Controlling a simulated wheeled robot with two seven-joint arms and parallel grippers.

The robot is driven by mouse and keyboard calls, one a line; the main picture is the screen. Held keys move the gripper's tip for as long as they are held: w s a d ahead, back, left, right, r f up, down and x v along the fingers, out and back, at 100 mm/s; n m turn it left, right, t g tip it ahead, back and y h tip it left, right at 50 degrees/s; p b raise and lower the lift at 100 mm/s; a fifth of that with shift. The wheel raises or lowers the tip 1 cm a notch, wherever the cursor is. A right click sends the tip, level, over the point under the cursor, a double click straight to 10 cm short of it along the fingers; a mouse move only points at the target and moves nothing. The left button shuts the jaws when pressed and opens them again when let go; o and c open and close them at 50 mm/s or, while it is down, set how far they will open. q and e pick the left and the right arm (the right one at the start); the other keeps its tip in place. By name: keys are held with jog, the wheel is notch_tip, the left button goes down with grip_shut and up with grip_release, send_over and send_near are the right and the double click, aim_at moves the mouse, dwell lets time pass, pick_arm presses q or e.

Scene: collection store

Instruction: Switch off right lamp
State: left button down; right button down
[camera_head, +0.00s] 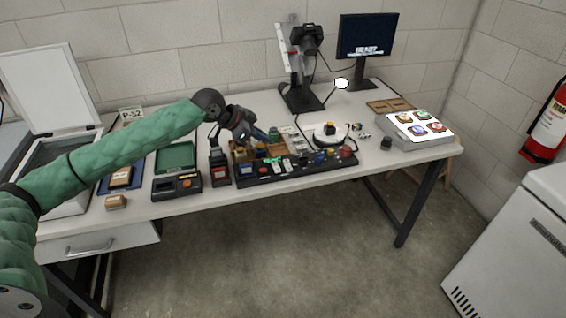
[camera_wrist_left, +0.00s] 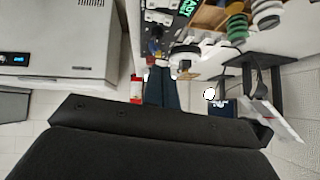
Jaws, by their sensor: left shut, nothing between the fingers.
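The right lamp (camera_head: 341,83) is a small glowing white head on a thin arm, at the right of the camera stand (camera_head: 302,98) at the back of the table. A bright white lamp head (camera_wrist_left: 209,94) also shows in the left wrist view, right of the fingers. My left gripper (camera_head: 262,137) is over the middle of the table, above the small items, to the left and in front of the lamp, and not touching it. In the left wrist view its dark fingers (camera_wrist_left: 161,88) are together with nothing between them. The lamp's switch cannot be made out.
A monitor (camera_head: 366,37) stands behind, and a light box with four discs (camera_head: 417,127) lies at the right. A white cabinet (camera_head: 515,245) stands front right.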

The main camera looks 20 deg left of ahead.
aim_at(288, 166)
jog(key=shift+r, duration=0.25)
